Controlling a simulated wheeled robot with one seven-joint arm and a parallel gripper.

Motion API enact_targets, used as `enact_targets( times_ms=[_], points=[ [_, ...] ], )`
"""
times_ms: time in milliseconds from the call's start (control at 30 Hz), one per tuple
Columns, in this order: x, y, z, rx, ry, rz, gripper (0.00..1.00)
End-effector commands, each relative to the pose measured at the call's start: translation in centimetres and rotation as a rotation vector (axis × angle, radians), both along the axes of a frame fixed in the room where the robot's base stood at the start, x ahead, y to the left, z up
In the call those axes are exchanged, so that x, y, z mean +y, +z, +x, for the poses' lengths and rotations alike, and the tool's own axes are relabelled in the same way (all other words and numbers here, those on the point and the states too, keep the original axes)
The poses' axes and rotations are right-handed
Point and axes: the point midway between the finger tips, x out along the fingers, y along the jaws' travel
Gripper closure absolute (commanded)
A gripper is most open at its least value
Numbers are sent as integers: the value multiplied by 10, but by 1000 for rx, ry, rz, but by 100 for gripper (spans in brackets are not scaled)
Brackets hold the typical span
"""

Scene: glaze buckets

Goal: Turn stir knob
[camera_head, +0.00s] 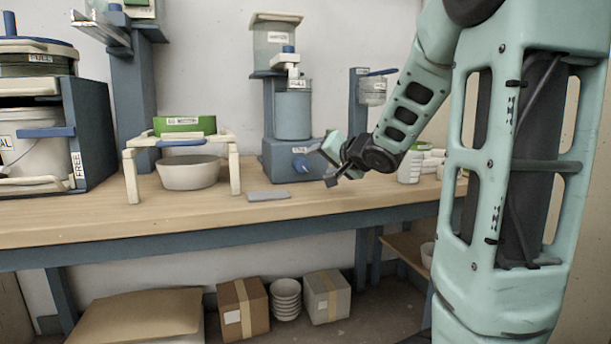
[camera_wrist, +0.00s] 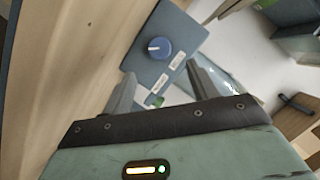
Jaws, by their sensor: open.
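The stir knob (camera_head: 301,163) is a round blue dial on the front of a blue-grey machine base (camera_head: 280,158) that stands on the workbench. In the wrist view the knob (camera_wrist: 159,48) shows a pale mark on its face, with white labels beside it on the base (camera_wrist: 178,28). My gripper (camera_head: 335,160) is just right of the knob in the head view. In the wrist view my gripper (camera_wrist: 160,85) has its fingers apart, with nothing between them. The knob lies beyond the fingertips, apart from them.
A blue-grey bucket (camera_head: 292,112) sits on the machine base. A flat grey piece (camera_head: 268,196) lies on the workbench (camera_head: 330,204) in front. A white bowl (camera_head: 188,173) stands under a cream stand (camera_head: 131,178) to the left. White containers (camera_head: 410,166) stand to the right.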

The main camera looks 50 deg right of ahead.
Motion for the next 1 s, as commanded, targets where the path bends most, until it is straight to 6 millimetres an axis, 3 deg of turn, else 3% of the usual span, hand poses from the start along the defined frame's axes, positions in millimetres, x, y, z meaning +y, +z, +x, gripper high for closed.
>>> enact_targets(
  times_ms=[200, 400, 600, 867, 900, 1000],
  points=[
    [-14, -18, 42, 3, 1, -1, 41],
    [-22, -25, 70, 2, 0, 0, 41],
    [-26, -26, 82, 1, 0, 1, 41],
    [-26, -26, 83, 0, 0, 1, 41],
    [-26, -26, 83, 0, 0, 1, 44],
    [-26, -26, 82, 0, 0, 1, 72]
  ],
)
